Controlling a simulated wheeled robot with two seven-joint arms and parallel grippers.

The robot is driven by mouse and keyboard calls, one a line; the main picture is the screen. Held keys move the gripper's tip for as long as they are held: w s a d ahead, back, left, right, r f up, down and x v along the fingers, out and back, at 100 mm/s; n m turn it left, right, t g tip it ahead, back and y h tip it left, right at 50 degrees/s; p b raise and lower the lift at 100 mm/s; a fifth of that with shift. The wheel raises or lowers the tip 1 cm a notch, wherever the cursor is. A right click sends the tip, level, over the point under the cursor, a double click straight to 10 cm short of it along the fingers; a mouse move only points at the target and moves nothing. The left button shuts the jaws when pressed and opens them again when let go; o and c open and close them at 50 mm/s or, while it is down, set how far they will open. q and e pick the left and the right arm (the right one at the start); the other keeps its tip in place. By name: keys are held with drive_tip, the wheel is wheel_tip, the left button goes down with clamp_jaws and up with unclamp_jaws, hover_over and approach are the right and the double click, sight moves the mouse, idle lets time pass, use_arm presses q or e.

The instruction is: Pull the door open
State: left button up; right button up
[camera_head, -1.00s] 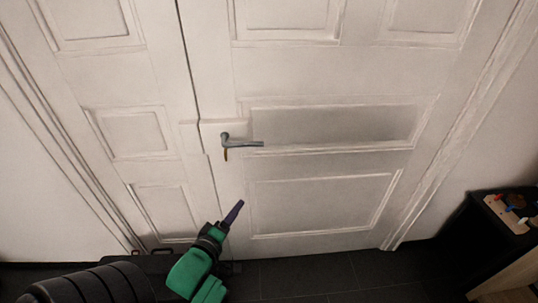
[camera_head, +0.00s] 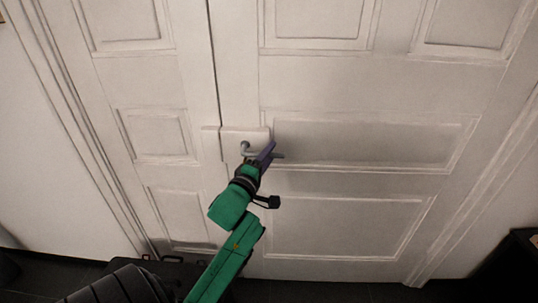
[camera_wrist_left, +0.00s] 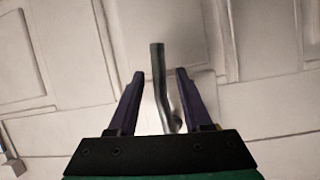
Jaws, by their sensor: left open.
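The white panelled door (camera_head: 350,185) is closed in its frame. Its grey lever handle (camera_head: 246,148) sits on a pale plate near the door's left edge, and the lever points right. My left gripper (camera_head: 270,150) is at the handle, its purple fingers partly covering the lever. In the left wrist view the handle (camera_wrist_left: 158,80) stands between the two open fingers of my left gripper (camera_wrist_left: 159,78), with gaps on both sides. My right gripper is in neither view.
A narrower white door panel (camera_head: 155,130) adjoins the door on the left. A dark piece of furniture (camera_head: 513,262) stands at the lower right. Dark floor (camera_head: 330,291) shows along the bottom.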

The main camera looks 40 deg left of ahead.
use_arm(q)
drive_tip(key=shift+w, duration=0.15)
drive_tip(key=shift+c, duration=0.3)
clamp_jaws()
idle(1.1)
